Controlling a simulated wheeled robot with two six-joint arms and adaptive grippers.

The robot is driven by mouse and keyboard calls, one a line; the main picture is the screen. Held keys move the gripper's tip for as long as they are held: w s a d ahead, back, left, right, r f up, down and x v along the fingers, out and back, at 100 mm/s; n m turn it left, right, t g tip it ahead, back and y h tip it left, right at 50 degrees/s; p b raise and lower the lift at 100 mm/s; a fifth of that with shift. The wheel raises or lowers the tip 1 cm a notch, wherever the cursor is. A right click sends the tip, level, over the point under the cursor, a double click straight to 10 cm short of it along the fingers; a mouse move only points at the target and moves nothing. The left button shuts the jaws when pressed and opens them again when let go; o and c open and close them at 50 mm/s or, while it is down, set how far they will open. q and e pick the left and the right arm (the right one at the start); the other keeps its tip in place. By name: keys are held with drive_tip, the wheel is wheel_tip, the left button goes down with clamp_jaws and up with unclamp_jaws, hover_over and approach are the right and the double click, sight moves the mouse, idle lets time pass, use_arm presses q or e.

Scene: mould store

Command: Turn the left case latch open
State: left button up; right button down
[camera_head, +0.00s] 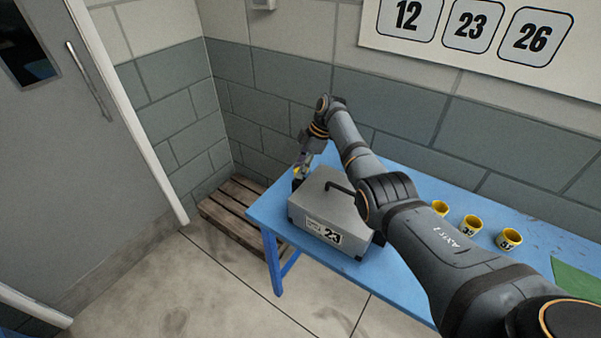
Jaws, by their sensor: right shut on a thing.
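A grey case (312,199) with a black handle (340,187) and a label reading 23 stands on the blue table. My right arm reaches over from the right, behind the case. Its gripper (298,178) points down at the left end of the case and is shut on the left case latch, which the fingers mostly hide. A small yellow patch shows at the fingers. How far the latch is turned cannot be seen. The right end of the case is partly behind my arm. My left gripper is not in view.
Several yellow numbered cups, one of them a cup (509,239) at the right, stand on the blue table (268,211). A green sheet (575,279) lies at the right edge. A wooden pallet (225,212) is on the floor at left. The brick wall is close behind.

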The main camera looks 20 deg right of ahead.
idle(0.5)
drive_tip(key=c, duration=1)
unclamp_jaws()
drive_tip(key=shift+c, duration=0.2)
drive_tip(key=v, duration=1.2)
drive_tip(key=shift+w, duration=0.1)
